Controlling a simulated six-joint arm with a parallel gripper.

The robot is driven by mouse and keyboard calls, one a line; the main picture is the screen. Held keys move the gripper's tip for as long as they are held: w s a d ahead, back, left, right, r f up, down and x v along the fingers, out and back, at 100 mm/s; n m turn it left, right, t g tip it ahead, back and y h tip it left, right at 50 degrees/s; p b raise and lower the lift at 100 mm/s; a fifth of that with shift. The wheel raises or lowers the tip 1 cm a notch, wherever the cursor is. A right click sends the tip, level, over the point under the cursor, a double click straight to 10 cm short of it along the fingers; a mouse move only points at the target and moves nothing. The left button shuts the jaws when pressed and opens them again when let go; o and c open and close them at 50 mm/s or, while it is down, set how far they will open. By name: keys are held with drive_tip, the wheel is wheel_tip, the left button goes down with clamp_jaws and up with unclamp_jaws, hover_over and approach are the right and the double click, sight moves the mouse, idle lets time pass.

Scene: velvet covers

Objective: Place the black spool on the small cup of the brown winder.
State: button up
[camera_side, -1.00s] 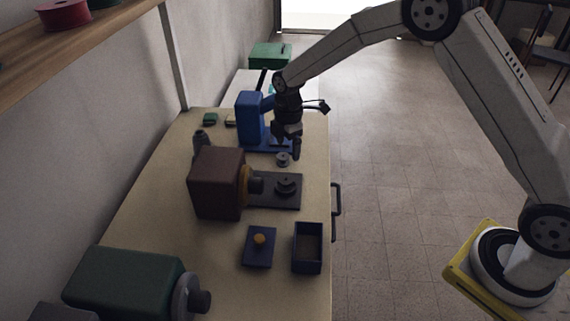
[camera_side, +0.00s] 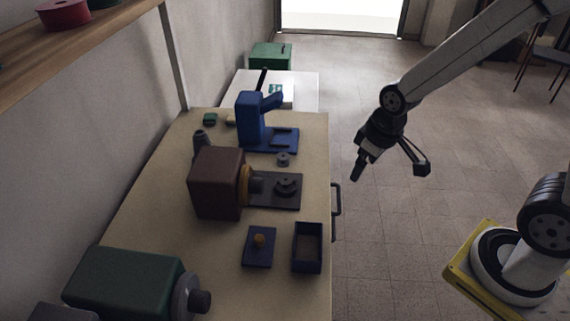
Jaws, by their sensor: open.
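My gripper (camera_side: 358,172) is open and empty, off the table's right edge over the floor.
A blue machine (camera_side: 250,118) stands behind the winder. A blue open box (camera_side: 307,248) and a blue lid with an orange knob (camera_side: 259,248) lie in front. A green machine (camera_side: 122,281) is at near left. A handle (camera_side: 337,199) juts from the table's right side.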

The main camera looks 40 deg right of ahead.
drive_tip(key=s+m, duration=0.2)
drive_tip(key=s, duration=0.1)
drive_tip(key=shift+s+d+f, duration=0.1)
drive_tip(key=shift+s+d, duration=0.05)
